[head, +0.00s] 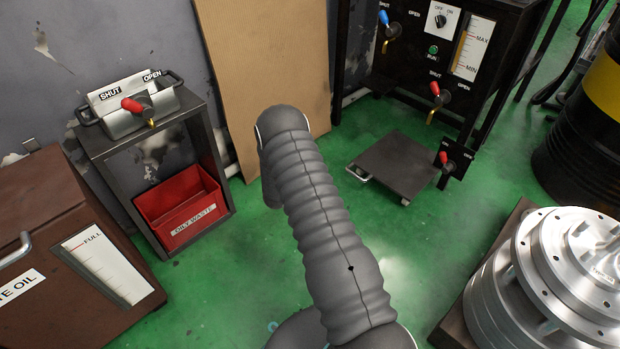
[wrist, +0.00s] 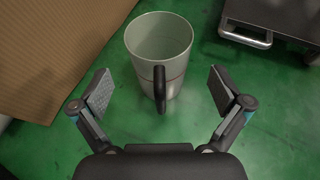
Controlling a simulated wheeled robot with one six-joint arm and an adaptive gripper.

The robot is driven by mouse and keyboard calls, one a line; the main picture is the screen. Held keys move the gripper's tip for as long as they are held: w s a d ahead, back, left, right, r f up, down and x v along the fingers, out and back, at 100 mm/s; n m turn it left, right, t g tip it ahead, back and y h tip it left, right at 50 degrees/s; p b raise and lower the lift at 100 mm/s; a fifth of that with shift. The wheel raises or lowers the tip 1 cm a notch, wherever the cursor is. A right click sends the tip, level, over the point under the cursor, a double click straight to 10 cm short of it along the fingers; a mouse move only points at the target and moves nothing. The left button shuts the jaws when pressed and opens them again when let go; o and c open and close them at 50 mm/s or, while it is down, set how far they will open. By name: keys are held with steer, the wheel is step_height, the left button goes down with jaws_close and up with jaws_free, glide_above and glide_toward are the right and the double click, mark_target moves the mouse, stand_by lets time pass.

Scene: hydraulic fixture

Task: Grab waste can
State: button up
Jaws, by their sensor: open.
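The waste can (wrist: 172,78) is a pale grey-white, open-topped cylinder with a black handle (wrist: 159,88) on its near side. It stands upright on the green floor in the wrist view, and it looks empty. My gripper (wrist: 158,90) is open, its two padded fingers spread left and right. The can lies ahead of and between the fingers, and I see no contact. In the head view my own arm covers the place, so neither the can nor my gripper shows there.
A cardboard sheet (head: 262,75) leans on the wall, close left of the can in the wrist view (wrist: 62,50). A low dark cart (head: 398,163) with a metal handle stands to the right. A red oily-waste bin (head: 180,208) sits in a frame at left. Green floor is clear around the can.

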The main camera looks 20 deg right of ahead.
steer(key=x, duration=0.7)
steer(key=shift+w+d+b, duration=0.25)
steer(key=shift+w+b, duration=0.05)
steer(key=shift+b, duration=0.1)
steer(key=shift+f, duration=0.15)
steer(key=c, duration=1.2)
steer(key=shift+c, duration=0.6)
